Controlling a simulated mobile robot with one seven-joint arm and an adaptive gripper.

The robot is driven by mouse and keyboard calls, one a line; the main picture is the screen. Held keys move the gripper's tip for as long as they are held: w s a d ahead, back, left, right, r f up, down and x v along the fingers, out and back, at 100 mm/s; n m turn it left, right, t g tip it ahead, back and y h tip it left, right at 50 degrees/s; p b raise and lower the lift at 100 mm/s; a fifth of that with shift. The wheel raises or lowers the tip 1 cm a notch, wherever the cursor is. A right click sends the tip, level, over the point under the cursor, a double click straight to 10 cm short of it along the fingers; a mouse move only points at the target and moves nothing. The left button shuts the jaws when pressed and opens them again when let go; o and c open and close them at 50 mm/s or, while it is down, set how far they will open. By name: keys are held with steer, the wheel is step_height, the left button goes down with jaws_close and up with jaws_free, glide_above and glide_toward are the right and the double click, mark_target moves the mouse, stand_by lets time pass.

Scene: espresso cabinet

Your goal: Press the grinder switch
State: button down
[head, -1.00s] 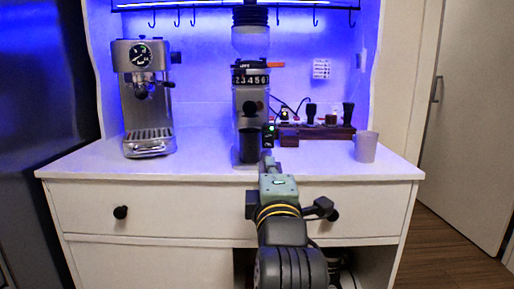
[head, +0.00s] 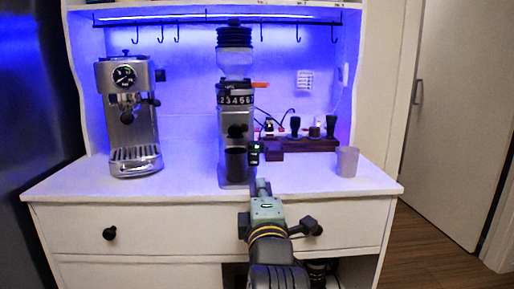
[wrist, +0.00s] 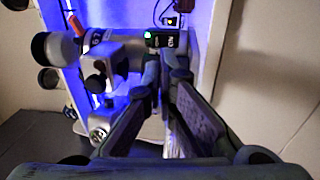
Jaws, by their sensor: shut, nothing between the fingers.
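The coffee grinder (head: 236,115) stands upright on the white cabinet top, with a clear hopper above and a numbered dial. The grinder switch (head: 255,153), a small black box with a green light, is at its right side. It also shows in the wrist view (wrist: 165,40), just beyond the fingertips. My gripper (head: 261,186) is shut and empty, in front of the cabinet top's edge and below the switch in the head view. In the wrist view my gripper's fingers (wrist: 163,66) point toward the switch. I see no clear contact.
An espresso machine (head: 130,115) stands at the left. At the right are a dark wooden holder (head: 310,145) with tampers and a pale cup (head: 347,162). Cables run behind the switch. Hooks (head: 220,24) hang above. The countertop between machine and grinder is clear.

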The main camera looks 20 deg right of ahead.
mark_target(256, 156)
steer(key=p+x, duration=0.1)
steer(key=x, duration=1)
steer(key=shift+w+d, duration=0.15)
steer(key=shift+w, duration=0.2)
steer(key=p, duration=0.2)
steer(key=r+g+p, duration=0.1)
steer(key=p, duration=0.2)
steer(key=shift+w+d+r, duration=0.1)
steer(key=shift+w+r, duration=0.15)
steer(key=shift+w, duration=0.05)
steer(key=shift+w+f+g, duration=0.15)
steer(key=shift+f+g, duration=0.15)
steer(key=shift+f, duration=0.3)
